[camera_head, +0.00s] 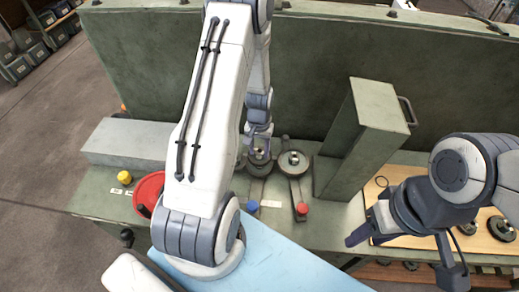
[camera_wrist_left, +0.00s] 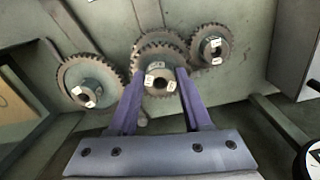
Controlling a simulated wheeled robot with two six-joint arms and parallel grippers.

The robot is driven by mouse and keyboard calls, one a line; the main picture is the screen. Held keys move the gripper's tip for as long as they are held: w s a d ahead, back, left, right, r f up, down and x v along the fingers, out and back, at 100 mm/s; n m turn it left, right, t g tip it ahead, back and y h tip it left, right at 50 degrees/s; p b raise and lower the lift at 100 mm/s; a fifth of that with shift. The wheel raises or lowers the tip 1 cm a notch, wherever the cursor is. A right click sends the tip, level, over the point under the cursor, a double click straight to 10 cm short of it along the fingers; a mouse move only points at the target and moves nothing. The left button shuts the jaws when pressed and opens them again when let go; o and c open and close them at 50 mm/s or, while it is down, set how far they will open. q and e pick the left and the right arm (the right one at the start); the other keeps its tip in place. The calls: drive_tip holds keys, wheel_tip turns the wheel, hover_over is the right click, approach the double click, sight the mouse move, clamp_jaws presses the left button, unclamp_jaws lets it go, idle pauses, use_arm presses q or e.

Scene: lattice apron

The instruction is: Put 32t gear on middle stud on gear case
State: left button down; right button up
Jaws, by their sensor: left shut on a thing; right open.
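My left gripper (camera_head: 258,142) reaches down over the gear case (camera_head: 275,188). In the left wrist view its purple fingers (camera_wrist_left: 158,88) are shut on a toothed grey gear (camera_wrist_left: 160,68) with a pale-marked hub. Another toothed rim (camera_wrist_left: 160,36) shows right behind the held gear; I cannot tell whether they touch or whether the held gear is on a stud. A large gear (camera_wrist_left: 90,78) sits to the left and a smaller gear (camera_wrist_left: 211,44) to the right. The middle stud is hidden. My right gripper (camera_head: 402,243) is open and empty near the wooden board.
A tall green box (camera_head: 362,140) with a handle stands right of the gears. The wooden board (camera_head: 397,176) at the right holds more gears (camera_head: 501,228). Red (camera_head: 302,208) and blue (camera_head: 252,206) knobs, a yellow knob (camera_head: 124,177) and a red disc (camera_head: 149,190) are at the front.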

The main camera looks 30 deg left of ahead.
use_arm(q)
drive_tip(key=shift+f, duration=0.15)
drive_tip(key=shift+f+b, duration=0.35)
drive_tip(key=shift+b, duration=0.05)
drive_tip(key=shift+f, duration=0.1)
unclamp_jaws()
idle(0.7)
wheel_tip(320, 180, up, 8)
drive_tip(key=p, duration=0.6)
drive_tip(key=shift+r+p, duration=0.25)
drive_tip(key=shift+p, duration=0.15)
